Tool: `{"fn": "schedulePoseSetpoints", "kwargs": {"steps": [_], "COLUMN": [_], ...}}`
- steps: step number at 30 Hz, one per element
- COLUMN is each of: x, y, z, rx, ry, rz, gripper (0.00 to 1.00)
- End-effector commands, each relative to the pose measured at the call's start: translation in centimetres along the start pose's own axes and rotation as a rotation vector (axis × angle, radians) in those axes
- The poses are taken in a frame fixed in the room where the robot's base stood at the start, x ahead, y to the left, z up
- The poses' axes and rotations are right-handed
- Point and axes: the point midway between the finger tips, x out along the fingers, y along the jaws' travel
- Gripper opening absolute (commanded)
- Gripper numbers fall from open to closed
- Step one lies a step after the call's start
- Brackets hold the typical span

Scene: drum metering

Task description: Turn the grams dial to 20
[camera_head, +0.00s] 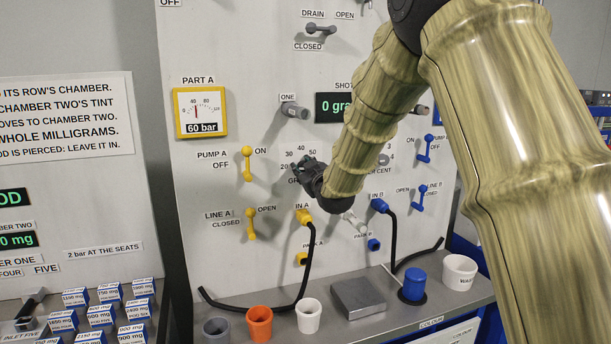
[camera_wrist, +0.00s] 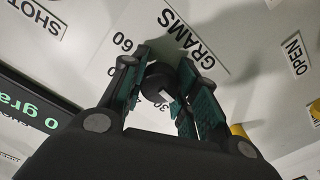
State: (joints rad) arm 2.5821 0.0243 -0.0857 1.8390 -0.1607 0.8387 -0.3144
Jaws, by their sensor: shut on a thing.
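The grams dial (camera_wrist: 158,82) is a small dark round knob with a white mark. It stands between the two fingers of my gripper (camera_wrist: 160,88) in the wrist view. The fingers are shut on the knob from both sides. In the head view my gripper (camera_head: 310,174) reaches the panel at the dial, and it hides the knob. Printed numbers 20, 30, 40 and 50 show around it there. The GRAMS label (camera_wrist: 190,38) and a 60 show in the wrist view. I cannot tell which number the mark points at.
The shot display (camera_head: 334,107) reads 0 and stands above the dial, partly behind my arm. Yellow levers (camera_head: 247,163) and a yellow IN A plug (camera_head: 304,217) with a black hose are near. Cups, including an orange one (camera_head: 259,322), stand on the ledge below.

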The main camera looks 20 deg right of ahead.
Motion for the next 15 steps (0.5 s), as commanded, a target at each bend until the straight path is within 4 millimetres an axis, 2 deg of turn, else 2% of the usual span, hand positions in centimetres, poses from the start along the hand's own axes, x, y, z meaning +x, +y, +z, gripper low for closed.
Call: {"fn": "schedulePoseSetpoints", "kwargs": {"steps": [1,15], "x": [-0.12,-0.13], "y": [-0.37,-0.19], "z": [0.75,0.7], "rx": [-0.029,-0.156], "ry": [-0.009,-0.01], "rz": [-0.004,-0.004], "gripper": [0.06,0.06]}}
